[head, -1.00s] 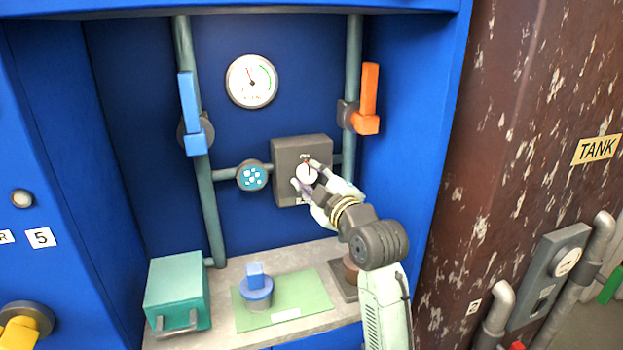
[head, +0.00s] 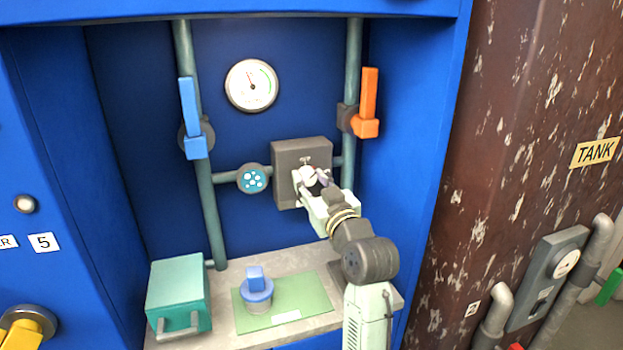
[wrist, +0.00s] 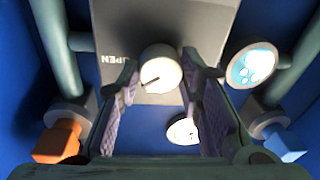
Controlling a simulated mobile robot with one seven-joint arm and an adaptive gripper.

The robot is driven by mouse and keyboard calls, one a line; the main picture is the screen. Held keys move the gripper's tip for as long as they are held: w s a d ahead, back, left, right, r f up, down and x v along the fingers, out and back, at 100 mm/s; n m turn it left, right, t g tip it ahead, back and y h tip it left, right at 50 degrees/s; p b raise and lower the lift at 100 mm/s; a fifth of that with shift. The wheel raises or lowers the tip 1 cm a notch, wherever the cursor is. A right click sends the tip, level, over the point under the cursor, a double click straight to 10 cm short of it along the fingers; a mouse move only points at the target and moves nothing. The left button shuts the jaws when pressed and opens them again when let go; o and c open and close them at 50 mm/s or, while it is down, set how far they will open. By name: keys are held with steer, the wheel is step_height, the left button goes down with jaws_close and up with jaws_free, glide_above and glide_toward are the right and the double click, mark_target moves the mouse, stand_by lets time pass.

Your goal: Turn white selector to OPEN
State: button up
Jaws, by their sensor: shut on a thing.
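The white selector (head: 307,174) is a round knob on the front of a grey box (head: 287,153) fixed to the back wall of the blue bay. My gripper (head: 311,180) is at the box, shut on the selector, with its fingers on either side of the knob. In the wrist view the selector (wrist: 160,68) shows between the fingertips, with a short dark pointer line on its face. The word OPEN (wrist: 118,60) is printed on the box, partly covered by a finger. In the head view my fingers hide part of the knob, and its pointer is too small to read.
An orange handle (head: 368,105) is on the right pipe and a blue handle (head: 190,115) on the left pipe. A round gauge (head: 252,85) hangs above.

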steer(key=m+p, duration=0.2)
steer(key=m, duration=0.3)
steer(key=shift+h, duration=0.3)
steer(key=shift+m+t+h+p, duration=0.35)
steer(key=shift+m+p, duration=0.8)
steer(key=shift+m, duration=0.65)
steer(key=shift+f+m, duration=0.1)
steer(key=shift+m, duration=0.2)
steer(key=o, duration=1.2)
steer(key=shift+c, duration=0.2)
steer(key=v, duration=1.2)
